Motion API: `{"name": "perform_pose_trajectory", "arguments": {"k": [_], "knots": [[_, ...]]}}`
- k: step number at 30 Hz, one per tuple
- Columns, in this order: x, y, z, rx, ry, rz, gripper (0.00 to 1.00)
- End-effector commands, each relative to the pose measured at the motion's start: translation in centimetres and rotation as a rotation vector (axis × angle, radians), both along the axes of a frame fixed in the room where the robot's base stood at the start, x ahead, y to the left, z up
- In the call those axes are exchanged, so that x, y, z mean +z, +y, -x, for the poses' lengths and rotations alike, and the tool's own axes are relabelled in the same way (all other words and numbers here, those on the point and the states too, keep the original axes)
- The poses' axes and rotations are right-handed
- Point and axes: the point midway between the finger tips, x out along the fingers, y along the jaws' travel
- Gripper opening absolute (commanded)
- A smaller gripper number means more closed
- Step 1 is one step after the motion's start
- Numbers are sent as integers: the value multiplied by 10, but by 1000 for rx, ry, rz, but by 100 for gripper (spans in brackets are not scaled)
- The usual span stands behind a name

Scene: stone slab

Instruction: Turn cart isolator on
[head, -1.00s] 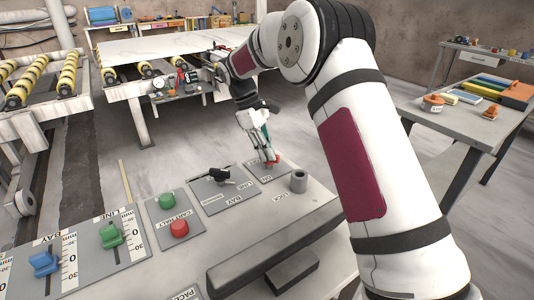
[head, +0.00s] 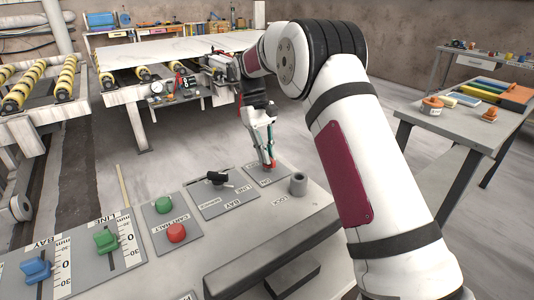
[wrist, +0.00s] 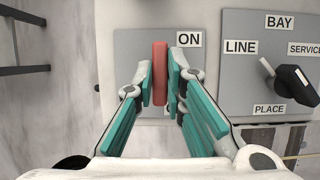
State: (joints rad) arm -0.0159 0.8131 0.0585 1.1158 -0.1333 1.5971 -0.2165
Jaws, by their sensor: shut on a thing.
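The cart isolator is a grey plate (wrist: 130,50) with a red handle (wrist: 160,72) and an ON label (wrist: 188,39) to the right of the handle's upper end. A second label lower on the plate is mostly hidden by my fingers. My gripper (wrist: 161,85) is shut on the red handle, with a teal-padded finger on each side. The handle lies along the picture's vertical in the wrist view. In the head view my gripper (head: 270,163) reaches down to the isolator at the panel's far end, and its fingers hide most of the handle.
A selector with a black handle (wrist: 293,82) is right beside the isolator in the wrist view. The panel also bears a grey lock post (head: 298,184), a green button (head: 163,205), a red button (head: 176,233), a green slider (head: 106,241) and a blue slider (head: 37,269).

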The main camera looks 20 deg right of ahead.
Motion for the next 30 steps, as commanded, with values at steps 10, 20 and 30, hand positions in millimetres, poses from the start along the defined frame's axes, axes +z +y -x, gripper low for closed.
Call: {"name": "perform_pose_trajectory", "arguments": {"k": [10, 20, 30], "knots": [[0, 1, -1, -5, -2, -1, 0], [0, 0, 0, -4, -1, -1, 32], [18, 2, -8, -4, -3, 0, 32]]}}
